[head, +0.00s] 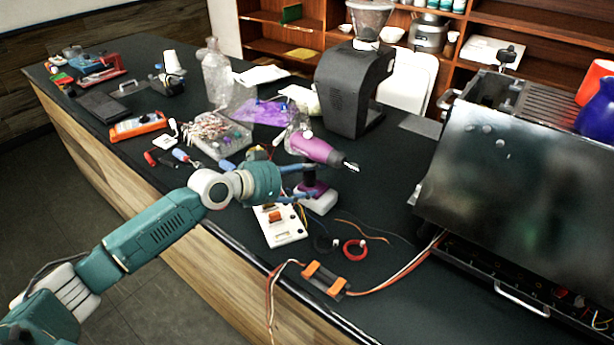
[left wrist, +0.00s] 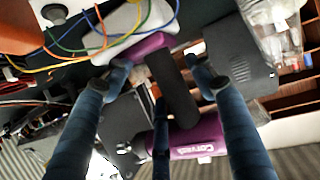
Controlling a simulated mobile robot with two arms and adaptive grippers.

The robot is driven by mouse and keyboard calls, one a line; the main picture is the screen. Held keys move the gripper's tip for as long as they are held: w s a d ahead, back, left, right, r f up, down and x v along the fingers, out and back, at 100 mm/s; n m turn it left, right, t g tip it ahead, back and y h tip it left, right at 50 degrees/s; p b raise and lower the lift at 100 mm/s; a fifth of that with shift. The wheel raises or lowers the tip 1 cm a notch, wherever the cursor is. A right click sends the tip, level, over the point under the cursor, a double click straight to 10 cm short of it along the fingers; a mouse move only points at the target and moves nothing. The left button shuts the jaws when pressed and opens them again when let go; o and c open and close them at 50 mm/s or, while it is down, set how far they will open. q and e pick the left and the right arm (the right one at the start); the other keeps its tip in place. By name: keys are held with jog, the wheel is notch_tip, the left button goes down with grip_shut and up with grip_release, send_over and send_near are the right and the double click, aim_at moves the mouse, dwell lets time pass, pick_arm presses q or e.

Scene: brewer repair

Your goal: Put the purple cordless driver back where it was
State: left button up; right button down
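The purple cordless driver (head: 318,150) stands upright on the counter, its body level and its bit pointing right. Its purple foot rests on a white block (head: 319,204); I cannot tell whether that block is part of it. My left gripper (head: 300,180) is at its handle from the left. In the left wrist view the blue fingers (left wrist: 158,66) are spread on either side of the dark handle (left wrist: 174,88), with a gap at the left finger. The purple body (left wrist: 190,138) lies across behind the fingers. My right gripper is not in view.
A white board with wires (head: 280,225) is just in front of the driver. A red ring (head: 355,249) and an orange-ended part (head: 325,279) lie nearer the edge. A clear bin (head: 222,134) is left, a grinder (head: 352,85) behind, and the opened brewer (head: 500,175) right.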

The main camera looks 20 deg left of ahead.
pick_arm(q)
jog(key=shift+s+a, duration=0.15)
jog(key=shift+a, duration=0.1)
jog(key=b+v, duration=0.3)
jog(key=v, duration=0.8)
jog(key=shift+s+r, duration=0.15)
jog(key=shift+s, duration=0.05)
